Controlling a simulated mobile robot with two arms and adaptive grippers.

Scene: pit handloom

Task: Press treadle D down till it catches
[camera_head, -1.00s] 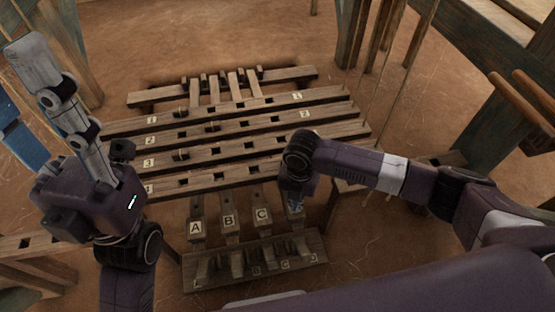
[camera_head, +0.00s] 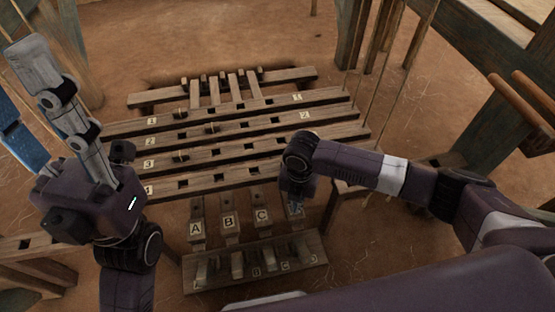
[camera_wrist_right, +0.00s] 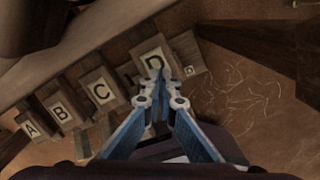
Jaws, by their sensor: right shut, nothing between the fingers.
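Treadle D (camera_wrist_right: 152,57) shows its letter plate just beyond my right fingertips in the right wrist view. In the head view my right gripper (camera_head: 296,207) points down over treadle D, hiding most of its plate. My right gripper (camera_wrist_right: 161,80) is shut and empty, its tips overlapping the lower edge of the D plate; I cannot tell whether they touch. Treadles A (camera_head: 196,229), B (camera_head: 228,222) and C (camera_head: 262,216) lie in a row left of it. My left gripper (camera_head: 88,150) is raised at the left, away from the treadles; its jaw state is unclear.
A slotted wooden catch board (camera_head: 300,262) with letters lies in front of the treadle ends. Numbered slotted bars (camera_head: 240,145) cross behind the treadles. Loom posts and cords (camera_head: 385,40) stand at the back right. Bare earth floor lies right of treadle D.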

